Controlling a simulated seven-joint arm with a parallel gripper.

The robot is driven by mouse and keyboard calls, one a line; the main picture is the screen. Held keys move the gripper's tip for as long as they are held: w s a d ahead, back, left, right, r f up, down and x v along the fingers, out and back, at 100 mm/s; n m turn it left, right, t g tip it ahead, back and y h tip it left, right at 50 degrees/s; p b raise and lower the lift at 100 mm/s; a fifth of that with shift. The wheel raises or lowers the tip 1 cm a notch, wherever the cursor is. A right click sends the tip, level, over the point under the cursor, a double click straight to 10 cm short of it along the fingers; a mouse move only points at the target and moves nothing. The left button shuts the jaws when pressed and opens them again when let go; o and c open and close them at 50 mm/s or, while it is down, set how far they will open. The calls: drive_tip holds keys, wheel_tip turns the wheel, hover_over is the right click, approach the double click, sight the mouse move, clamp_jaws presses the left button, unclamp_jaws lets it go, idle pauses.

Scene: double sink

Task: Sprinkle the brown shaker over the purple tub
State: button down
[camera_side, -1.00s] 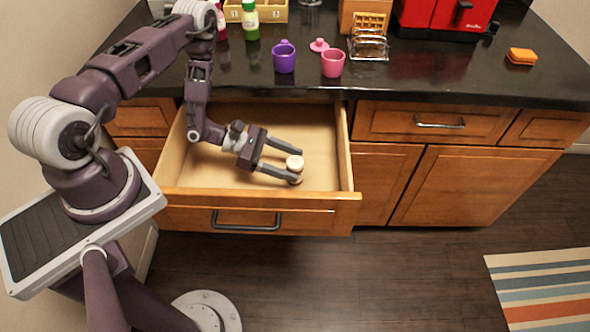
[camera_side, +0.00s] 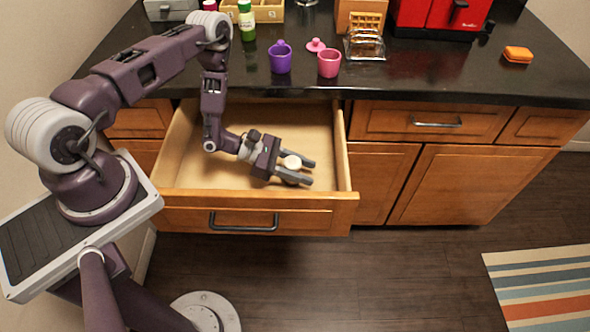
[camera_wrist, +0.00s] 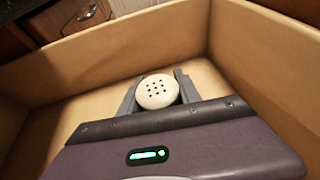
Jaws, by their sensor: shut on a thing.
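The shaker (camera_side: 291,161) is inside the open drawer, between the fingers of my gripper (camera_side: 308,172), which is shut on it. Its round cream-white top with several dark holes (camera_wrist: 157,91) faces up towards the wrist camera (camera_wrist: 157,78). Its body is mostly hidden by the fingers, so its brown colour does not show clearly. The purple tub (camera_side: 281,61) stands upright on the dark counter above and behind the drawer, away from my gripper. A purple knobbed piece shows just behind its rim; I cannot tell whether it lies on the tub.
The open wooden drawer (camera_side: 340,165) surrounds my gripper with its walls. On the dark counter (camera_side: 440,70) are a pink tub (camera_side: 329,64), a pink lid (camera_side: 316,45), a wire rack (camera_side: 365,46), bottles (camera_side: 247,22), a red appliance (camera_side: 440,14) and an orange sponge (camera_side: 517,54).

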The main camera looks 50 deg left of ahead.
drive_tip(key=shift+r, duration=0.15)
drive_tip(key=s+a+r, duration=0.1)
drive_tip(key=a+r, duration=0.3)
drive_tip(key=r, duration=0.9)
drive_tip(key=a+r, duration=0.4)
drive_tip(key=r, duration=0.8)
drive_tip(key=w+a+r+m+t+y, duration=0.1)
drive_tip(key=w+a+r+m, duration=0.1)
drive_tip(key=w+a, duration=0.4)
drive_tip(key=w+a+r+m+t+y, duration=0.1)
drive_tip(key=w+a+m, duration=0.3)
drive_tip(key=w, duration=0.6)
drive_tip(key=shift+a+r+t, duration=0.75)
drive_tip(key=shift+a+t, duration=0.05)
drive_tip(key=shift+a, duration=0.15)
